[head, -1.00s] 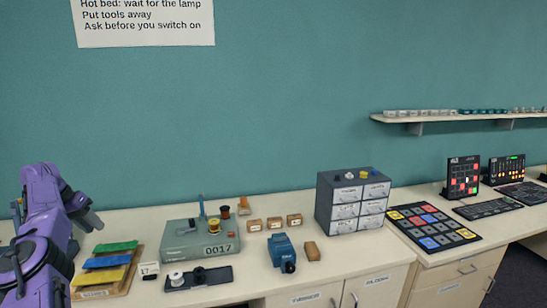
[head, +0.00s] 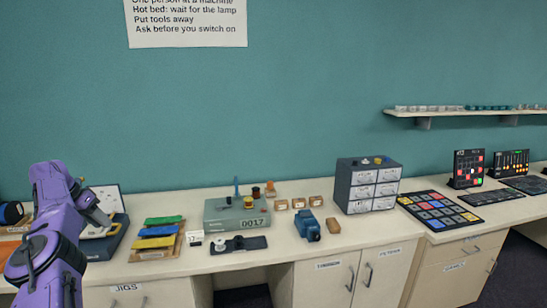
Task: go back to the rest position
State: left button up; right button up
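My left arm comes in from the left, purple and raised in front of the bench. Its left gripper (head: 98,212) is partly hidden behind the arm's own links, above the left part of the bench, near an open dark case. I cannot make out its fingers well enough to see if they are apart. My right gripper is out of view.
The white bench (head: 290,247) runs along the teal wall. On it are an open case (head: 105,243), coloured packets (head: 158,231), a green-grey box (head: 222,218), a blue tool (head: 308,229), a drawer unit (head: 366,188) and a button panel (head: 437,210). A shelf (head: 450,113) hangs at right.

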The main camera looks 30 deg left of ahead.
pick_arm(q)
jog(key=w+f+t+y+b, duration=0.35)
jog(key=f+t+y, duration=0.25)
jog(key=f+t, duration=0.5)
jog(key=d+f+n+g+y+b, duration=0.1)
jog(key=d+f+n+g+y, duration=0.1)
jog(key=d+f, duration=0.45)
jog(key=d+f+n+g+y+b, duration=0.15)
jog(key=d+f, duration=0.25)
jog(key=f, duration=0.6)
jog(key=s+d+f+g+h+b, duration=0.1)
jog(key=s+d+f, duration=0.5)
jog(key=d, duration=0.7)
jog(key=s+d+f+g+h+b, duration=0.2)
jog(key=s+d+f+g+b, duration=0.2)
jog(key=s+d+f, duration=0.3)
jog(key=s+d+f+g+h+b, duration=0.1)
jog(key=s+d+f+g, duration=0.3)
jog(key=d, duration=1.4)
jog(key=s+f+b, duration=0.1)
jog(key=s+f, duration=0.2)
jog(key=shift+s+d+f+h, duration=0.2)
jog(key=shift+d+f+h, duration=0.05)
jog(key=shift+d+h, duration=0.1)
